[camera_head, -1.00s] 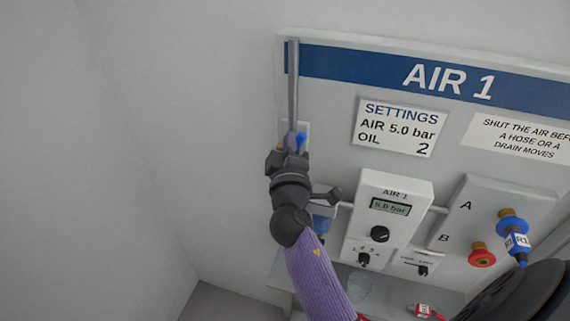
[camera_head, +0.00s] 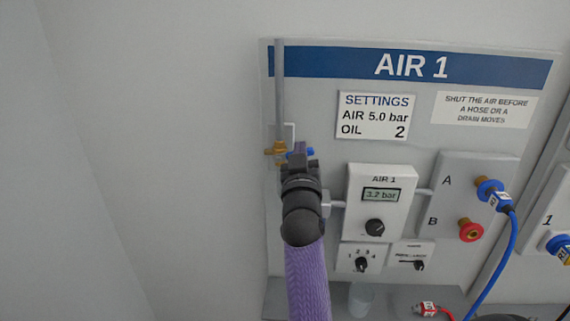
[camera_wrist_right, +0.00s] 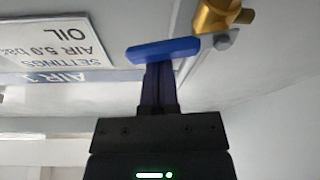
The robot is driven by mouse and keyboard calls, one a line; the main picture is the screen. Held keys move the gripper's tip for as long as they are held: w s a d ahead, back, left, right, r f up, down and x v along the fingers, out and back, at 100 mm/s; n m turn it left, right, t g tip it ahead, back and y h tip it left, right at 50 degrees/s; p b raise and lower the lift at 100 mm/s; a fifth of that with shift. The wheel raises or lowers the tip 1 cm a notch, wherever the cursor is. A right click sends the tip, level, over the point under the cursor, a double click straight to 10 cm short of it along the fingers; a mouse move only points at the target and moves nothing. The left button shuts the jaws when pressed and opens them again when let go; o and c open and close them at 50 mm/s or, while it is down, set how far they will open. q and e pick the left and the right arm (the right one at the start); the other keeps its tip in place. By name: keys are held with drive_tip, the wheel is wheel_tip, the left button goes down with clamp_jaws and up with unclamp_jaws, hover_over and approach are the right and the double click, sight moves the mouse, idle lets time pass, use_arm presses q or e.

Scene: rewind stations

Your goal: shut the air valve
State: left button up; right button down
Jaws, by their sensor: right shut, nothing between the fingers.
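The air valve has a brass body (camera_head: 275,149) on the vertical grey pipe at the panel's left edge. Its blue lever (camera_head: 309,153) points right, across the pipe, partly hidden behind my gripper. My right gripper (camera_head: 300,150) is shut and empty, with its fingertips at the lever. In the right wrist view the closed fingers (camera_wrist_right: 159,72) meet the edge of the blue lever (camera_wrist_right: 165,49), which is not between them. The brass body (camera_wrist_right: 217,14) shows there too. The AIR 1 display (camera_head: 382,195) reads 3.2 bar. My left gripper is not in view.
The regulator box (camera_head: 408,228) stands close to the right of my right wrist. Port A (camera_head: 488,187) holds a blue hose, and port B (camera_head: 470,230) is red. A clear cup (camera_head: 361,299) and a red-ended fitting (camera_head: 428,308) are on the shelf below. The wall at left is bare.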

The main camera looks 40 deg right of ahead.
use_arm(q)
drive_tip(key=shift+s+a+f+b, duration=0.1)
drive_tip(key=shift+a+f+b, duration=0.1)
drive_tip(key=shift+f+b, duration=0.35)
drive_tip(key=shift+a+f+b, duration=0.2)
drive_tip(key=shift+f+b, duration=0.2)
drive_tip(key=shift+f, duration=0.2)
use_arm(e)
drive_tip(key=shift+s+d+f+m+g+h, duration=0.15)
drive_tip(key=shift+f+m+g+h, duration=0.2)
drive_tip(key=shift+m, duration=0.65)
drive_tip(key=shift+s+d+f+m+g+h, duration=0.1)
drive_tip(key=shift+f+m+g+h, duration=0.25)
drive_tip(key=shift+m, duration=0.65)
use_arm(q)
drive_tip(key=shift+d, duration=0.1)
